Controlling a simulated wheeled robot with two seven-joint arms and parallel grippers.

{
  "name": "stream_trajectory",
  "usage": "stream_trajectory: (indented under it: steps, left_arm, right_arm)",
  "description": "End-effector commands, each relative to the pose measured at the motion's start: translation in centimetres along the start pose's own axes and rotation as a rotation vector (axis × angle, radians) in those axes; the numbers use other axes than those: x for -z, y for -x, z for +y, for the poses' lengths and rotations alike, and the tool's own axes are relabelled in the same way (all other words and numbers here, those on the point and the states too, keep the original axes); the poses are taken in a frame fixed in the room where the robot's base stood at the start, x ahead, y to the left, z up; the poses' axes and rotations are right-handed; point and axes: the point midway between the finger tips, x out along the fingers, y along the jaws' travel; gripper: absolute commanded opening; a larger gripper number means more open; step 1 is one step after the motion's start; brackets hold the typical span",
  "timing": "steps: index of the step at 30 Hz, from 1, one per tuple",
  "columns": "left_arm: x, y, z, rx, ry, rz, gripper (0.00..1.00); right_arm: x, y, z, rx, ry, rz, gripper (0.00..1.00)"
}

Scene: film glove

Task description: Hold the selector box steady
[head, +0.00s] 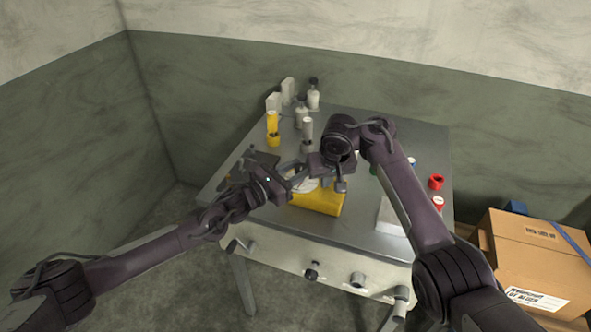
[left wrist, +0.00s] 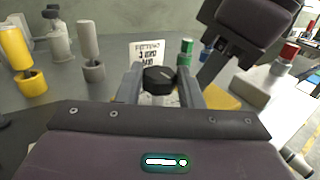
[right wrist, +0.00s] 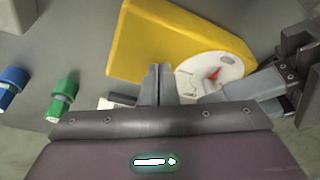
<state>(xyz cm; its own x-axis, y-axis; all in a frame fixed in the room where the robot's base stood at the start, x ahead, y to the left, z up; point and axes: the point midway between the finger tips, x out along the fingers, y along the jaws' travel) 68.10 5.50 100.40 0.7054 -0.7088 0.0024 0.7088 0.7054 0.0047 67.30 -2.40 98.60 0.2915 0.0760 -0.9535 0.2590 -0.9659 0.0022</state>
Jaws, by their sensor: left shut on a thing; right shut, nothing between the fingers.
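The yellow selector box (head: 318,202) lies on the grey table. Its white dial with a red pointer shows in the right wrist view (right wrist: 207,72). My left gripper (head: 293,172) is shut at the dial's side. In the left wrist view a dark round knob (left wrist: 159,79) with a pale mark sits between its fingers; how it joins the box is hidden. My right gripper (right wrist: 161,70) is shut and empty, its fingertips overlapping the box's edge in the right wrist view; I cannot tell whether they touch it.
A yellow-handled piece (head: 272,128) and white bottles (head: 313,95) stand at the table's back left. Red-capped pieces (head: 436,182) stand at the right. A white block (head: 391,216) is near the front right. Cardboard boxes (head: 540,262) stand right of the table.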

Motion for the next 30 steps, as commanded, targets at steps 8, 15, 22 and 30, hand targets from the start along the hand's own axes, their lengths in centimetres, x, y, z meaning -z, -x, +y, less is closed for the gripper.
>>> stream_trajectory:
  steps: [8, 15, 22, 30]
  left_arm:
    - [0.1, -0.19, -0.98, -0.21, 0.007, -0.002, 0.11]
    - [0.04, -0.31, -1.19, -0.381, 0.007, -0.003, 0.11]
    - [-0.04, -0.38, -1.23, -0.486, 0.006, -0.003, 0.11]
    - [-0.03, -0.33, -1.23, -0.532, 0.005, -0.002, 0.11]
  right_arm:
    - [-0.67, -0.77, -0.13, 0.002, 0.002, -0.016, 0.0]
    - [-0.66, -0.76, -0.15, 0.002, 0.002, -0.016, 0.0]
    - [-0.66, -0.76, -0.16, 0.002, 0.002, -0.016, 0.0]
    - [-0.66, -0.76, -0.16, 0.002, 0.003, -0.016, 0.0]
